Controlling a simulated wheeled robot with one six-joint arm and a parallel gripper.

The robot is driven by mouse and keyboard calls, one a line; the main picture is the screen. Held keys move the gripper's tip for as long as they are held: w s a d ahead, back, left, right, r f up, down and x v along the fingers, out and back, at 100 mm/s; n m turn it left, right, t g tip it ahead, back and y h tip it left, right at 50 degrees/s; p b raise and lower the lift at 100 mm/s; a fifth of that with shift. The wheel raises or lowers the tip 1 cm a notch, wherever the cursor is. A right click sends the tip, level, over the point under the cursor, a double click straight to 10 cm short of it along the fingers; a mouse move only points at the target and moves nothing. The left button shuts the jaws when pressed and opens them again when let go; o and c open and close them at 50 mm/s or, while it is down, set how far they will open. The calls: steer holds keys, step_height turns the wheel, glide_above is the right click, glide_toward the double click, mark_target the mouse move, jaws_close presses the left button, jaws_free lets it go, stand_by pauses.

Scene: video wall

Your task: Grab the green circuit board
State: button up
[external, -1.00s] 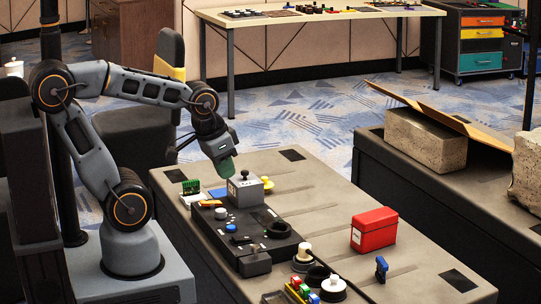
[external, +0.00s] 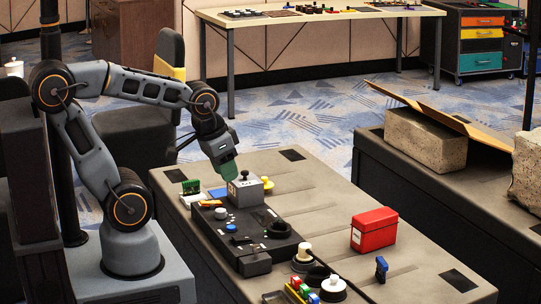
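The green circuit board (external: 191,187) is small and stands at the far left corner of the grey table, close to its edge. My gripper (external: 229,172) points down with its green tip to the right of the board, apart from it. The tip is just above or beside a grey box with a black knob (external: 245,189); I cannot tell whether they touch. The fingers are too small and too much in line with each other to show whether they are open or shut. I see nothing clearly held.
A black control panel (external: 240,236) with knobs lies in front of the grey box. A blue-and-white item (external: 218,193) and an orange piece (external: 210,203) lie near the board. A yellow knob (external: 267,183) is behind the box. A red box (external: 374,230) stands right; the table's middle is mostly clear.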

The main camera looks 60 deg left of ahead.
steer(key=shift+o, duration=0.9)
